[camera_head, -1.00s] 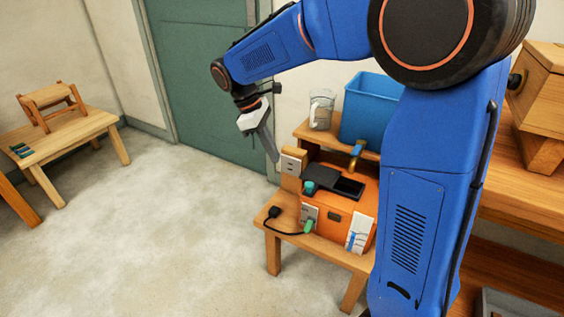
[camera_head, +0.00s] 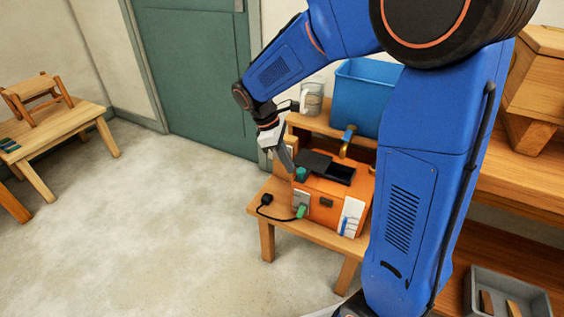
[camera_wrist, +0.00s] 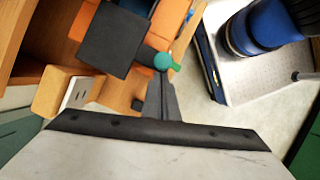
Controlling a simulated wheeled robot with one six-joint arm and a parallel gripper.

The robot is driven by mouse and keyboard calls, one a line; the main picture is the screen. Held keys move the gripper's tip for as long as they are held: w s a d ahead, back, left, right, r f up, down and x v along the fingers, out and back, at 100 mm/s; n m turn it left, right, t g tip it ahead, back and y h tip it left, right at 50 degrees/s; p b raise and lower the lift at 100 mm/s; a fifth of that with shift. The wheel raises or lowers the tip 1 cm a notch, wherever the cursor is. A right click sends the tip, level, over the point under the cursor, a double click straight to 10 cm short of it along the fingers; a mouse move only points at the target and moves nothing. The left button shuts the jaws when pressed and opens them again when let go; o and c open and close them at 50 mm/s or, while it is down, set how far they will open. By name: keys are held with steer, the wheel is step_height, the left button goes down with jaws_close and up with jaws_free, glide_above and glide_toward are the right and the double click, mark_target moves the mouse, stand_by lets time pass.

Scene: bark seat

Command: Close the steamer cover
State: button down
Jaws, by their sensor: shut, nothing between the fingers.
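The steamer (camera_head: 325,208) is an orange box on a small wooden stand. The cover also shows as a dark square in the wrist view (camera_wrist: 115,38). A teal knob (camera_head: 300,174) sits at the steamer's near left corner; it also shows in the wrist view (camera_wrist: 163,62). My gripper (camera_head: 291,170) is shut and empty, pointing down just left of the cover and knob. In the wrist view its fingertips (camera_wrist: 161,82) appear just below the knob; contact cannot be told.
A wooden block with a socket (camera_wrist: 75,92) stands beside the steamer. A black plug (camera_head: 266,199) and cord lie on the stand (camera_head: 270,218). A brass tap (camera_head: 348,138), blue tank (camera_head: 362,95) and glass jug (camera_head: 312,98) are behind.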

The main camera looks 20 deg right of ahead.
steer(key=shift+d, duration=0.1)
steer(key=s+d, duration=0.7)
steer(key=shift+s, duration=0.2)
steer(key=shift+d, duration=0.15)
stand_by(0.4)
